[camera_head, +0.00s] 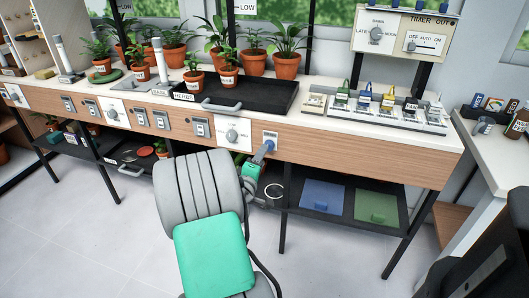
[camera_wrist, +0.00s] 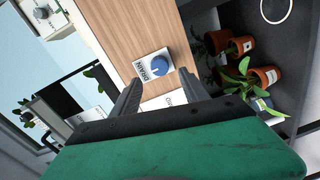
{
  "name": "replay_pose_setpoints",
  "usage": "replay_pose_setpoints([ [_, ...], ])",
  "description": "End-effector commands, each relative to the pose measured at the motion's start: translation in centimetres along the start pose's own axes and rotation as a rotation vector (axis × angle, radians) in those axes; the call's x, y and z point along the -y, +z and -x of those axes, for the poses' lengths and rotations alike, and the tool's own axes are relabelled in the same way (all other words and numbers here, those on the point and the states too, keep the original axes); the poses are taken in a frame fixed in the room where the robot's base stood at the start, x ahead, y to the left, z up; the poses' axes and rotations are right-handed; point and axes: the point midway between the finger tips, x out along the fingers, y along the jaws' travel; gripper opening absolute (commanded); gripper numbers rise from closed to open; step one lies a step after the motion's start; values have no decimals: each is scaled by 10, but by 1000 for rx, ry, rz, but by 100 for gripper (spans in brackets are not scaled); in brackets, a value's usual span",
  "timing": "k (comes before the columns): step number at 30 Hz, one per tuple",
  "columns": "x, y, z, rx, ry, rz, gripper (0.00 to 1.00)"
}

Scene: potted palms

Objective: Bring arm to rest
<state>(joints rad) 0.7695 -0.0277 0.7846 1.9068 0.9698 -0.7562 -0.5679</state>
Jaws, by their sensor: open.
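My gripper (camera_head: 261,156) is at the front face of the wooden bench, close to a blue knob (camera_head: 269,146) on a small white plate. In the wrist view my gripper (camera_wrist: 158,84) has its two dark fingers spread wide. The blue knob (camera_wrist: 162,66) lies just beyond and between the fingertips, with nothing held. A clear gap shows between the knob and the fingers in the wrist view. My arm reaches from the bottom centre up to the bench, and its grey and green links hide part of the lower shelf.
The bench front (camera_head: 350,163) also carries a white dial (camera_head: 232,135) and several switches. A black tray (camera_head: 270,97) and potted palms (camera_head: 285,62) stand on top. Below are a blue panel (camera_head: 322,196) and a green panel (camera_head: 376,207). Floor at left is clear.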

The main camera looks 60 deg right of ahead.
Motion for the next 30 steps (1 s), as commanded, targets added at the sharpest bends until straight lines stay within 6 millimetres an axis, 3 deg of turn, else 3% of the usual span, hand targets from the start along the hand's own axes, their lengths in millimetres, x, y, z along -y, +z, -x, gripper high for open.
replay_pose_setpoints([
  [3,0,0,19,-1,-2,2,53],
  [6,0,0,26,0,0,0,53],
  [17,-1,0,26,2,-2,-3,53],
  [20,-19,-14,32,7,-38,-66,53],
  [22,-40,-40,44,14,-116,-170,53],
  [23,-50,-54,53,18,-168,-225,53],
  [26,-79,-115,106,26,-411,-412,53],
  [27,-85,-138,134,28,-519,-461,53],
  [30,-101,-181,207,33,-767,-523,53],
])
